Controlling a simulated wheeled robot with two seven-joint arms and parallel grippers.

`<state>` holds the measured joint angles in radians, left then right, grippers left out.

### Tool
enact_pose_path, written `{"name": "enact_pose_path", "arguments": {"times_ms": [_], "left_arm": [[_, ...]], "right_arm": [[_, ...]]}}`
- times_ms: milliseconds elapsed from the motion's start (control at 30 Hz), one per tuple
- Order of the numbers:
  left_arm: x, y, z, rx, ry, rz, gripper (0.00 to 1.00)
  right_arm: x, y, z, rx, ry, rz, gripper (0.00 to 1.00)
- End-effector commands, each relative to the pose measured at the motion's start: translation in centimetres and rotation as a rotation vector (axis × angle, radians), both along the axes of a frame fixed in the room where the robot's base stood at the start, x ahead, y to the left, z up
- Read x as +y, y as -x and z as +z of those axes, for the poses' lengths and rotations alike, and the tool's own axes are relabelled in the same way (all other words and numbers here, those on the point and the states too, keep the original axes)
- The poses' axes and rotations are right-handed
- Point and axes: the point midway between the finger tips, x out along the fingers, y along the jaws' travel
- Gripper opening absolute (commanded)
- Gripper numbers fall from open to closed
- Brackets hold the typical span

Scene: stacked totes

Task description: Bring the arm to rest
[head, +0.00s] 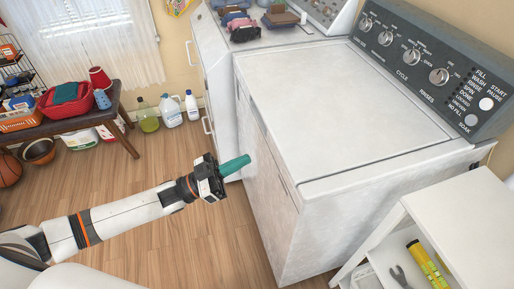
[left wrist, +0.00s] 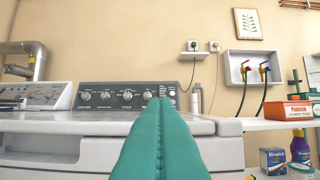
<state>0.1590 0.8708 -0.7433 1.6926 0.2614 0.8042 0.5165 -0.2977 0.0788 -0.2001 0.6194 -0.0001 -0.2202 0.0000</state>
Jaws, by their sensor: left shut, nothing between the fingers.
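My left arm (head: 120,215) reaches in from the left in the head view, over the wood floor. My left gripper (head: 236,165) has teal fingers, and they are shut with nothing between them. They point toward the front of the white washer (head: 340,110), near its left front edge. In the left wrist view the closed teal fingers (left wrist: 161,140) fill the lower middle, with the washer's control panel (left wrist: 125,95) beyond them. I cannot tell whether the fingertips touch the washer. My right gripper is not in view.
A second white machine (head: 222,60) with folded cloths (head: 240,28) stands beside the washer. A white shelf unit (head: 470,215) holding a yellow tool (head: 428,266) is at the lower right. A wooden table (head: 60,122) and bottles (head: 170,112) stand at the left. Open floor lies around my arm.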

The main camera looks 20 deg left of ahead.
Motion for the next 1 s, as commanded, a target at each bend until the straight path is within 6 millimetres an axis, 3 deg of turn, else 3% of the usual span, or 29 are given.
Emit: {"name": "enact_pose_path", "arguments": {"times_ms": [233,367,467,533,667,800,867,1000], "left_arm": [[0.4,-0.1,-0.6,0.007,-0.007,0.015,0.00],[1.3,-1.9,-4.6,0.067,-0.068,0.124,0.00],[3.1,-3.5,-10.7,0.166,-0.164,0.269,0.00],[4.7,-3.8,-15.9,0.261,-0.246,0.376,0.00],[7.4,-2.2,-25.5,0.455,-0.399,0.531,0.00],[9.4,2.7,-34.9,0.680,-0.556,0.637,0.00],[10.0,5.5,-38.5,0.778,-0.621,0.665,0.00],[10.3,13.6,-45.8,1.010,-0.763,0.689,0.00]], "right_arm": [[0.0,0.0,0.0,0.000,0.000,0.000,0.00],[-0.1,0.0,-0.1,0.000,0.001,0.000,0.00],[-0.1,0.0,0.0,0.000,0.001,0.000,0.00],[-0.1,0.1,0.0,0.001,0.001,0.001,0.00],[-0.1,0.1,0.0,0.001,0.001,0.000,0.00],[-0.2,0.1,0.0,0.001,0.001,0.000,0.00],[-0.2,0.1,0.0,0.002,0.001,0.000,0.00],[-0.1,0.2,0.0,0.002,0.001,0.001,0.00]]}}
